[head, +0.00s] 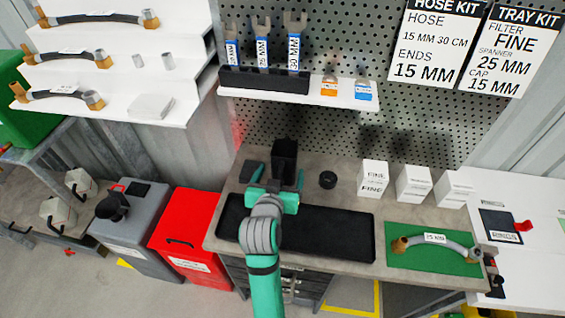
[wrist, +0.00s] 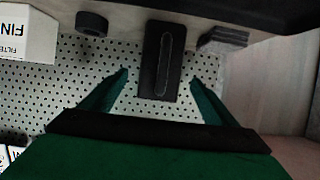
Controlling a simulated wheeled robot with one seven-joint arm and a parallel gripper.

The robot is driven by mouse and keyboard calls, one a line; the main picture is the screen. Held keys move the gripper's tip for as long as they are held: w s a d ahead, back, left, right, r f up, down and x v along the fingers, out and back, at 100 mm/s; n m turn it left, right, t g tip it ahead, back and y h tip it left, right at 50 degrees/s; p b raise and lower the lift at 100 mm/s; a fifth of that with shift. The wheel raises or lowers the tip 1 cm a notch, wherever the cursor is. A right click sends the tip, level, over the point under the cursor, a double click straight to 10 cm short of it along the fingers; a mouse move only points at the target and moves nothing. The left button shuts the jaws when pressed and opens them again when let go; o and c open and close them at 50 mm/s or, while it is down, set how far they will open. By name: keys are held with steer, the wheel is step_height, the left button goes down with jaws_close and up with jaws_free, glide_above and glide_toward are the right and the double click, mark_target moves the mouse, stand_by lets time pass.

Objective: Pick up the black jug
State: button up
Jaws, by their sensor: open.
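A tall, boxy black container, which looks like the black jug (head: 285,152), stands upright at the back of the workbench. In the wrist view the jug (wrist: 160,50) has a long grey slot-like strip on its facing side. My gripper (head: 276,180) is in front of it with the fingers apart. In the wrist view my gripper (wrist: 160,78) has one green finger on each side of the jug's lower picture end, with gaps visible on both sides. Nothing is held. The jug's lower part is hidden by my gripper in the head view.
A long black tray (head: 335,232) lies in front on the workbench. A black ring (head: 328,180) and white filter boxes (head: 373,178) stand right of the jug. A dark stacked block (wrist: 222,40) is close beside it. A shelf (head: 345,95) hangs above. Another dark vessel (head: 112,206) sits on the grey bin.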

steer(key=shift+w+d+f, duration=0.25)
steer(key=shift+w+d, duration=0.05)
steer(key=shift+w, duration=0.15)
steer(key=shift+w+d+f, duration=0.25)
steer(key=shift+w, duration=0.15)
steer(key=shift+a+x, duration=0.2)
steer(key=shift+x, duration=1.15)
steer(key=shift+a+x, duration=0.25)
steer(key=shift+x, duration=1.1)
steer(key=shift+w+r, duration=0.1)
steer(key=c, duration=1.4)
steer(key=shift+r, duration=0.2)
